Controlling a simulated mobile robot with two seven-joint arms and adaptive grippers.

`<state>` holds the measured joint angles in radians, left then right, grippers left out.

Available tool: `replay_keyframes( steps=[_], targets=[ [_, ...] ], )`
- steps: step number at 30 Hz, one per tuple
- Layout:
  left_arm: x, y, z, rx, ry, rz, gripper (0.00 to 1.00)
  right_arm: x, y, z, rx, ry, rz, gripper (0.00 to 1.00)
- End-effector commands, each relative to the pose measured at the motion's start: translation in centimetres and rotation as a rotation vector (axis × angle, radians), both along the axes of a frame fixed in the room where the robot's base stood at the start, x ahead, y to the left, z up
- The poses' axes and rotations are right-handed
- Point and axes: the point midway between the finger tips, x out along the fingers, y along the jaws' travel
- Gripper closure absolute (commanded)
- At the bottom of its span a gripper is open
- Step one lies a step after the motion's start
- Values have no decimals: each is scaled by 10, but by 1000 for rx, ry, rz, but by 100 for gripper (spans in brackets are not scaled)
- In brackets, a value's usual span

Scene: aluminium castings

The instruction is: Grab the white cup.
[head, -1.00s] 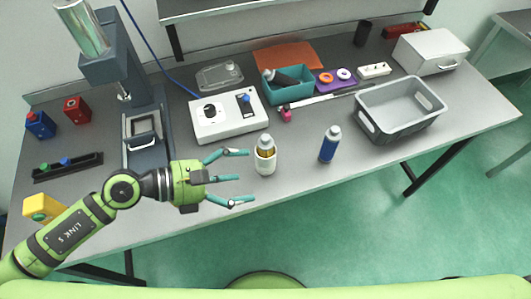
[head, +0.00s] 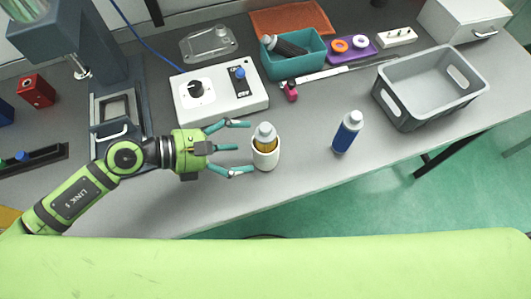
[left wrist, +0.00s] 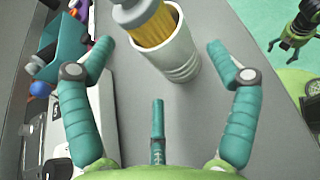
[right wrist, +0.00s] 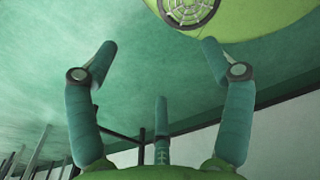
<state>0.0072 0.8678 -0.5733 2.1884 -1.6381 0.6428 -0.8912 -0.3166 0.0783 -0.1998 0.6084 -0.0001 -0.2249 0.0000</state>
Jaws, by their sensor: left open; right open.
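The white cup (head: 265,158) stands upright on the grey workbench, with a yellow bottle with a grey cap (head: 265,138) standing in it. My left gripper (head: 242,147) is open just left of the cup, its fingertips pointing at it.
A blue bottle (head: 346,134) stands right of the cup. A white control box (head: 220,105) lies behind my left gripper. A grey crate (head: 405,112), a teal bin (head: 294,68) and a purple tray (head: 352,50) are farther back. The bench's front edge runs close in front of the cup.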

Motion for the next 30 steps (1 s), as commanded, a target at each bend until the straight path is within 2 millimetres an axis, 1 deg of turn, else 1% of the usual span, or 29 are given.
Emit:
replay_keyframes(
  steps=[1,3,7,10,13,16,24,25,26,27,28,30],
  targets=[
    [1,-5,2,-3,1,0,12,2,0,7,1,-3,0,19],
    [3,-11,0,-3,1,0,12,5,0,11,1,-9,0,19],
    [6,-20,-7,-3,3,0,12,20,1,18,3,-34,0,19],
    [10,-33,-15,-4,3,1,12,29,2,27,6,-49,0,19],
    [14,-44,-22,-3,1,0,12,29,2,32,6,-49,0,19],
    [16,-52,-27,-2,1,-1,12,27,2,35,5,-47,0,19],
    [17,-55,-31,0,0,-1,12,20,1,33,3,-33,1,19],
    [17,-55,-31,0,0,-1,20,19,1,33,3,-31,1,19],
    [17,-55,-31,0,0,-1,32,18,1,33,2,-30,1,19],
    [17,-55,-31,0,0,-1,48,17,1,33,2,-29,1,19],
    [17,-55,-30,0,0,-1,60,17,1,33,3,-28,1,19],
    [16,-55,-31,0,0,-1,61,17,1,33,2,-28,1,19]
  ],
)
